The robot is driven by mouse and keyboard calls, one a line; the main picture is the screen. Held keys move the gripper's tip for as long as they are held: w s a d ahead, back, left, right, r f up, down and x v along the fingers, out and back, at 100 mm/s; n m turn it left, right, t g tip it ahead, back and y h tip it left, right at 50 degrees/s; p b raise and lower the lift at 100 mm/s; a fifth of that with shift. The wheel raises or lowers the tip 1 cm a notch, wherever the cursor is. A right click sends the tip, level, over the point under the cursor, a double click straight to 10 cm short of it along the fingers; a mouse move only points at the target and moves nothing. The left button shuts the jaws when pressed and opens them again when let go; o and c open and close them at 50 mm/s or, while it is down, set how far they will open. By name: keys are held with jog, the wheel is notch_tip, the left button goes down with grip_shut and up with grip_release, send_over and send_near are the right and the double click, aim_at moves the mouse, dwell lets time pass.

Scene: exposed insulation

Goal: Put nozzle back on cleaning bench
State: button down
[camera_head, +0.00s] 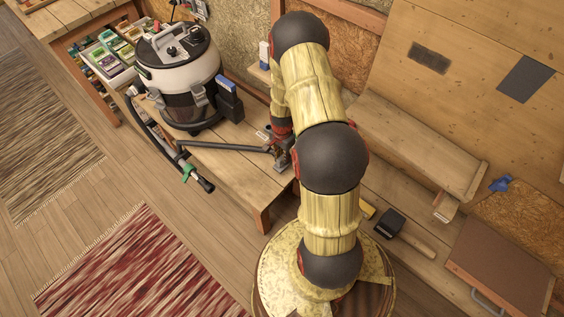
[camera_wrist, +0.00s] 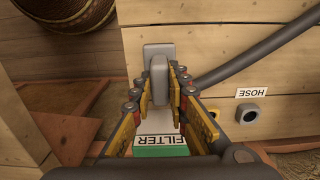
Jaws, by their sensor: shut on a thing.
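The nozzle, a grey flat-ended piece (camera_wrist: 158,72), sits between my gripper's fingers (camera_wrist: 161,92) in the wrist view. My gripper is shut on it. Its wide grey plate shows above the fingertips, against pale wooden planks; I cannot tell whether it touches them. In the head view my gripper (camera_head: 281,153) is low over the right end of the wooden cleaning bench (camera_head: 237,165). A dark tube (camera_head: 225,147) runs left from it across the bench. The tube also shows in the wrist view (camera_wrist: 258,53). The nozzle itself is mostly hidden by my arm in the head view.
A vacuum cleaner (camera_head: 180,75) stands on the bench, with a dark hose (camera_head: 155,138) at its front edge. Open floor (camera_head: 100,190) lies left.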

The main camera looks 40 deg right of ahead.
jog(key=shift+w+d+f+b, duration=0.1)
jog(key=shift+f+b, duration=0.5)
jog(key=shift+f, duration=1.05)
jog(key=shift+f, duration=0.1)
jog(key=c, duration=1.8)
grip_release()
jog(key=shift+o, duration=0.3)
